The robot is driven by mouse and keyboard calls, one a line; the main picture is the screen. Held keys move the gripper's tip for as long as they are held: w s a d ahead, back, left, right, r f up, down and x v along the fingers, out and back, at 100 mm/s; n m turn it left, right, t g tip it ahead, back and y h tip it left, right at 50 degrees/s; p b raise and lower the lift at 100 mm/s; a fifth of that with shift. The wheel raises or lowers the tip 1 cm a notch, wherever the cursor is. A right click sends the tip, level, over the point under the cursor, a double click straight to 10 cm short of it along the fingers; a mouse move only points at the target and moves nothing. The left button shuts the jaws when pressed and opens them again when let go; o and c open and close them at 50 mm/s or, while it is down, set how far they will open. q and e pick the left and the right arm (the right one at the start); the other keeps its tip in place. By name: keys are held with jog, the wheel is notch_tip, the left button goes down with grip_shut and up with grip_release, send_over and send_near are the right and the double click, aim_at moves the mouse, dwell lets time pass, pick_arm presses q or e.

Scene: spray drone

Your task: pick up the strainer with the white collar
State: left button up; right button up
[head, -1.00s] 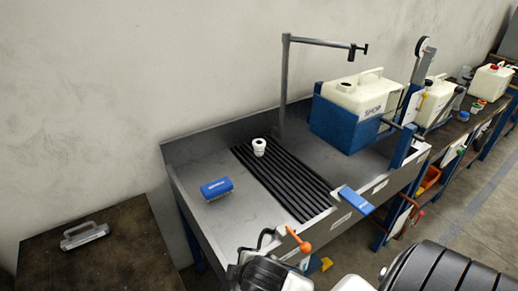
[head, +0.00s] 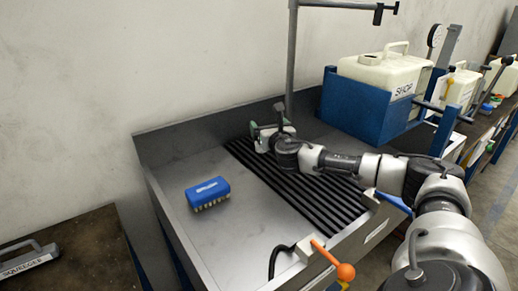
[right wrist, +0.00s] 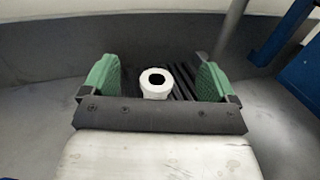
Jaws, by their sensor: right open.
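The strainer with the white collar (right wrist: 155,83) stands upright in the right wrist view, its round white top and dark opening facing up. It lies between the two green fingers of my right gripper (right wrist: 158,78), with gaps on both sides. In the head view my right gripper (head: 267,126) is over the far end of the black ribbed rack (head: 325,196) in the grey sink tray (head: 172,158). It is open, and it hides the strainer there. My left gripper is not in view.
A blue brush (head: 208,193) lies on the tray floor left of the rack. A grey post (head: 291,60) rises at the back. A blue holder (head: 350,110) with a white SHOP tank (head: 385,72) stands right. An orange-knobbed lever (head: 345,271) is at the front edge.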

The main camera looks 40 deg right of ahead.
notch_tip(320, 180, down, 8)
jog(key=shift+r+b, duration=0.2)
jog(key=shift+b, duration=0.7)
jog(key=shift+w+d, duration=0.25)
jog(key=shift+w, duration=0.05)
jog(key=shift+x, duration=1.1)
jog(key=x, duration=0.3)
jog(key=shift+w+b, duration=0.2)
jog(key=shift+b, duration=0.15)
jog(key=shift+w+d, duration=0.3)
jog(key=shift+w, duration=0.25)
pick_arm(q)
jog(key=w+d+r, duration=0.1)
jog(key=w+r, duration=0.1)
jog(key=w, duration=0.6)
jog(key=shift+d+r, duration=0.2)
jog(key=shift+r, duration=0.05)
pick_arm(e)
jog(key=c, duration=1)
